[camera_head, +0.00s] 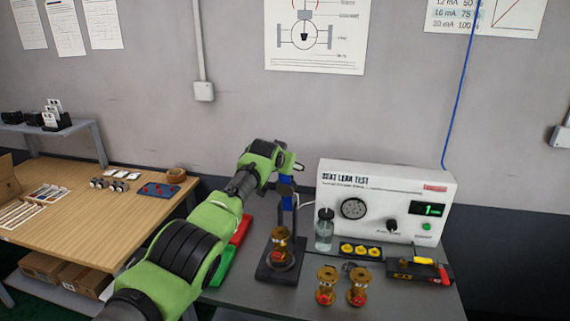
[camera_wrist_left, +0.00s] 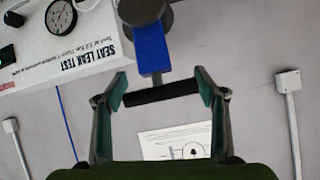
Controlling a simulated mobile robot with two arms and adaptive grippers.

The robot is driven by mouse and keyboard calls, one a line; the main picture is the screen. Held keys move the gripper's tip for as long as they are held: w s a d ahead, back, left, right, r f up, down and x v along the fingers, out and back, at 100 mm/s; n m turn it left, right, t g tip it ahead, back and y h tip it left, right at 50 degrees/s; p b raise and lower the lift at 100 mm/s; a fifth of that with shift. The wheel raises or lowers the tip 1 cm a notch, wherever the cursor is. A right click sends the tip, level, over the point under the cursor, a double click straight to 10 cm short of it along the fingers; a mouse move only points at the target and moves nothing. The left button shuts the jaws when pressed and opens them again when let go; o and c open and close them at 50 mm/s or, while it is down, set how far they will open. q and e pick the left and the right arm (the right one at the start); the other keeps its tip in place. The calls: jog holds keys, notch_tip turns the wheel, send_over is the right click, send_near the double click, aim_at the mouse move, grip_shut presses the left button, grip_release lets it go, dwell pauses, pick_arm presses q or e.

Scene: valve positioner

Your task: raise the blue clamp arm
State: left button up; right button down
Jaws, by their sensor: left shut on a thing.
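The blue clamp arm (camera_head: 286,188) stands at the top of the black test stand (camera_head: 276,272), partly behind my left arm. In the left wrist view the blue arm (camera_wrist_left: 152,48) runs from a dark round part to a black crossbar (camera_wrist_left: 160,92). My left gripper (camera_wrist_left: 161,86) has its fingers at the two ends of this crossbar and is shut on it. In the head view my left gripper (camera_head: 293,167) is at the upper end of the blue arm. A brass valve body (camera_head: 280,245) sits on the stand below. The right gripper is not in view.
The white seat leak test box (camera_head: 345,180) stands to the right, with a bottle (camera_head: 324,230) beside it. Two brass valves (camera_head: 327,287) stand in front. A green and a red tray (camera_head: 222,266) lie left of the stand. A wooden table (camera_head: 80,215) is farther left.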

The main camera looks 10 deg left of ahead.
pick_arm(q)
jog(key=shift+f, duration=0.35)
dwell(0.5)
jog(key=o, duration=1.7)
jog(key=shift+c, duration=0.2)
jog(key=shift+w, duration=0.2)
jog(key=shift+s+r, duration=0.25)
jog(key=shift+r, duration=0.05)
jog(key=shift+s+a+r, duration=0.1)
jog(key=shift+s+r, duration=0.1)
jog(key=shift+s, duration=0.05)
jog(key=v, duration=1)
jog(key=shift+s, duration=0.35)
